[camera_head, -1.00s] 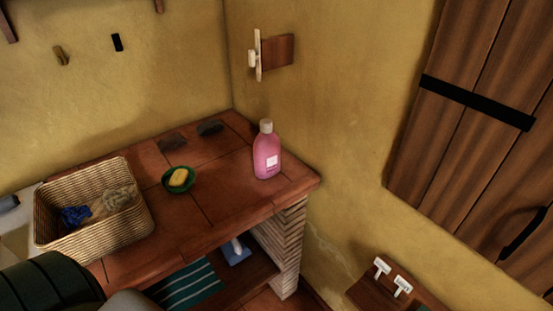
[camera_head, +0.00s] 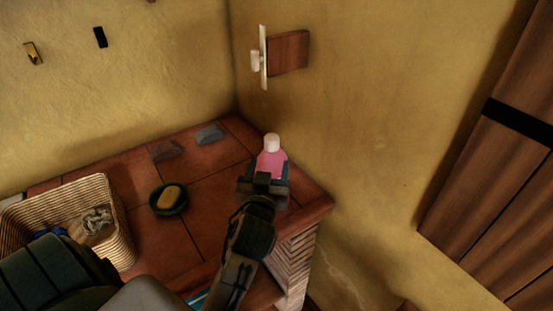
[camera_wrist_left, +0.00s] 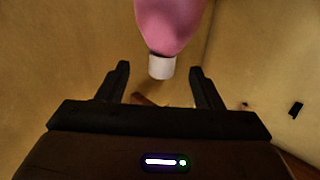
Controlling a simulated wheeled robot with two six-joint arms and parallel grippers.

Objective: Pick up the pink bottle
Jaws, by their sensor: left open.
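The pink bottle (camera_head: 271,163) with a white cap stands upright near the right end of the tiled counter (camera_head: 222,190). My left gripper (camera_head: 264,184) is directly in front of it in the head view and hides its lower part. In the left wrist view, the bottle (camera_wrist_left: 170,24) appears cap-down at the top, with its white cap in the gap between the fingers of my open left gripper (camera_wrist_left: 160,69). The fingers do not visibly press on the bottle. My right gripper is not in view.
A green dish with a yellow soap (camera_head: 169,197) lies left of the bottle. Two grey stones (camera_head: 209,134) lie at the back. A wicker basket (camera_head: 120,235) stands at the left. The wall with a wooden-backed hook (camera_head: 287,52) rises close behind the bottle.

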